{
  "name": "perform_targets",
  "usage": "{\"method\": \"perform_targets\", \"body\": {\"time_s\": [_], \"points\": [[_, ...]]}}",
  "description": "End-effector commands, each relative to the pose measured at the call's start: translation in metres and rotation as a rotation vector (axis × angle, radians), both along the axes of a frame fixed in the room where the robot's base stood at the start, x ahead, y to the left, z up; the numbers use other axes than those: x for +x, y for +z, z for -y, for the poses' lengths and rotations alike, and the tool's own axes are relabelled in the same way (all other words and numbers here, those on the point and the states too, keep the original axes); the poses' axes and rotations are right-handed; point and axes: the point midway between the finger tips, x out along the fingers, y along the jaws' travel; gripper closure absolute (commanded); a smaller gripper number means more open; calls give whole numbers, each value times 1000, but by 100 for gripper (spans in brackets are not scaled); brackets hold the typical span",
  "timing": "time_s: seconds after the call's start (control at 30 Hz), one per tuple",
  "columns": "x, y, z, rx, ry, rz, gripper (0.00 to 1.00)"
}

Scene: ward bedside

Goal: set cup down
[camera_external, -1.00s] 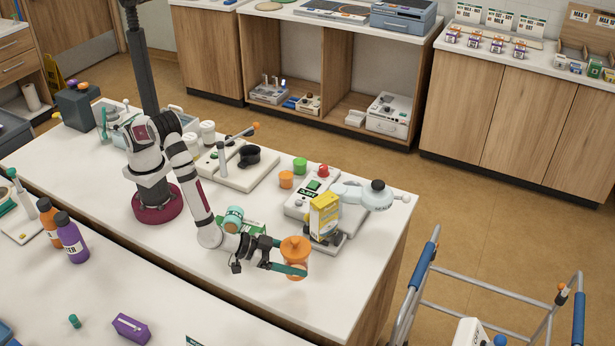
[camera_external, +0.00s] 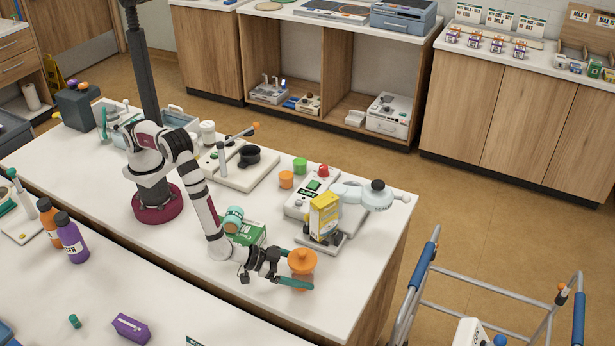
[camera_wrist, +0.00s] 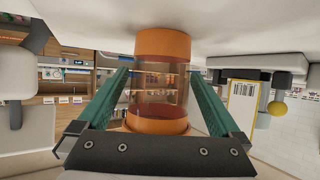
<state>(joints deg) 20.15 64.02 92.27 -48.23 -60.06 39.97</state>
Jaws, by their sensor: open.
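The cup (camera_external: 302,261) is orange with a clear middle band. It stands upright near the front right part of the white counter. In the wrist view, which looks upside down, the cup (camera_wrist: 161,75) fills the centre, and its end at the top of the picture appears to meet the white surface. My gripper (camera_external: 296,270) is low and reaches sideways at the cup. Its green fingers (camera_wrist: 158,95) are open, one on each side of the cup, with gaps visible. In the external view the near finger hides part of the cup's lower body.
A yellow carton (camera_external: 324,217) stands on a grey device behind the cup. A green box (camera_external: 250,233) and a teal item (camera_external: 232,219) lie close to my forearm. The counter (camera_external: 345,280) is bare right of the cup, up to its edge.

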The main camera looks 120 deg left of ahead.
Motion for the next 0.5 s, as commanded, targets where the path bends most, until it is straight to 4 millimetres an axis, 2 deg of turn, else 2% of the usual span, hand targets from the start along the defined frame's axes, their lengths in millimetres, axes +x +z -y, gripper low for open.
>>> {"method": "perform_targets", "body": {"time_s": [0.17, 0.5], "points": [[-7, 7, 5, 0, -1, -1, 0], [-68, 42, 43, 0, -4, 0, 0]]}}
